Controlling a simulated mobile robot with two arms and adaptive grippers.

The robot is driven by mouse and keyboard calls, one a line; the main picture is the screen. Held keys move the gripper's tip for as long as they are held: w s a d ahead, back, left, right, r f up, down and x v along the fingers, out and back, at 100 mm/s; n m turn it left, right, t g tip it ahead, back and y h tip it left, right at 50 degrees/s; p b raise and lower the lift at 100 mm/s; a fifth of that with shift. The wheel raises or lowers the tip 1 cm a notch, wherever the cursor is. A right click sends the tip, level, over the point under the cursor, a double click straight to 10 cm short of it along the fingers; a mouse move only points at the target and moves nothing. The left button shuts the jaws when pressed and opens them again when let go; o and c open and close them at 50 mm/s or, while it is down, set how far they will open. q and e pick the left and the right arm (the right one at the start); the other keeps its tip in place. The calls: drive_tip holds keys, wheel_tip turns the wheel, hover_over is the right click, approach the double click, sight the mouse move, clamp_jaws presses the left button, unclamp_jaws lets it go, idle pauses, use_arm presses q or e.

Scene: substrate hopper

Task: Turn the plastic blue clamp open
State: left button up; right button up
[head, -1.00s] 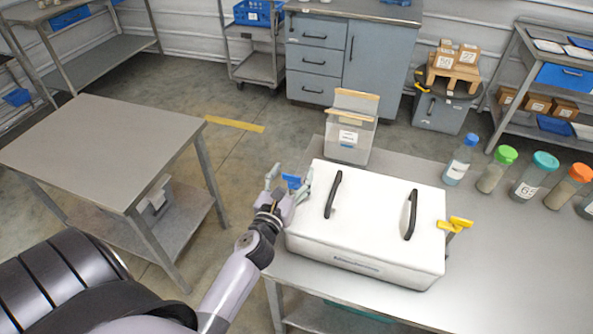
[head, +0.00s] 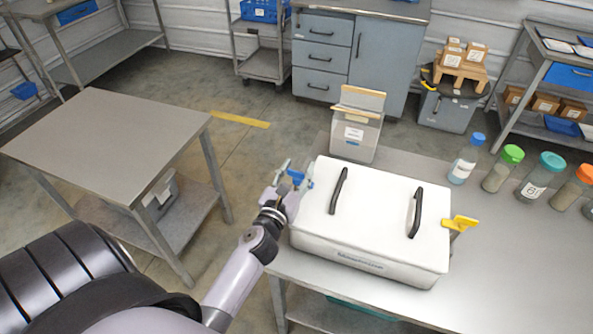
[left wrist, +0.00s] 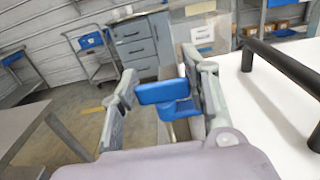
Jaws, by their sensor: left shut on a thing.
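The white hopper box (head: 380,215) with two black handles stands on the grey metal table. The blue clamp (head: 297,178) is at its left side. It also shows in the left wrist view (left wrist: 163,93) as a blue lever on a lower blue part. My left gripper (head: 297,173) is at the clamp, with a finger on either side of the lever. In the left wrist view my left gripper (left wrist: 164,70) is shut on the blue clamp, though a gap shows beside the lever. A yellow clamp (head: 460,223) sticks out at the box's right side. My right gripper is not in view.
A clear labelled container (head: 356,125) stands behind the box. Several capped bottles, one with a green cap (head: 503,168), stand at the right. An empty grey table (head: 110,135) is at the left, with open floor (head: 240,160) between.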

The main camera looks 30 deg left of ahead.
use_arm(q)
drive_tip(key=shift+r+m+h+p, duration=0.1)
drive_tip(key=shift+m+h+p, duration=0.45)
drive_tip(key=shift+h, duration=0.35)
drive_tip(key=shift+m+h, duration=0.75)
drive_tip(key=shift+h, duration=0.35)
drive_tip(key=m+h, duration=0.1)
drive_tip(key=h, duration=0.1)
drive_tip(key=shift+a+m+h, duration=0.1)
drive_tip(key=shift+m+h, duration=0.3)
drive_tip(key=m+h, duration=0.1)
drive_tip(key=h+b, duration=0.1)
drive_tip(key=shift+f+m+h, duration=0.25)
drive_tip(key=shift+m+h, duration=0.15)
drive_tip(key=m+g+h+b, duration=0.8)
drive_tip(key=h, duration=0.1)
drive_tip(key=shift+w+h, duration=0.15)
drive_tip(key=shift+h, duration=0.15)
drive_tip(key=shift+r+m+g+h+b, duration=0.1)
drive_tip(key=shift+m+g+h+b, duration=0.5)
drive_tip(key=shift+m+g+b, duration=0.6)
drive_tip(key=shift+r+m+g+h+b, duration=0.1)
drive_tip(key=shift+m+g+h+b, duration=0.55)
drive_tip(key=shift+g, duration=0.95)
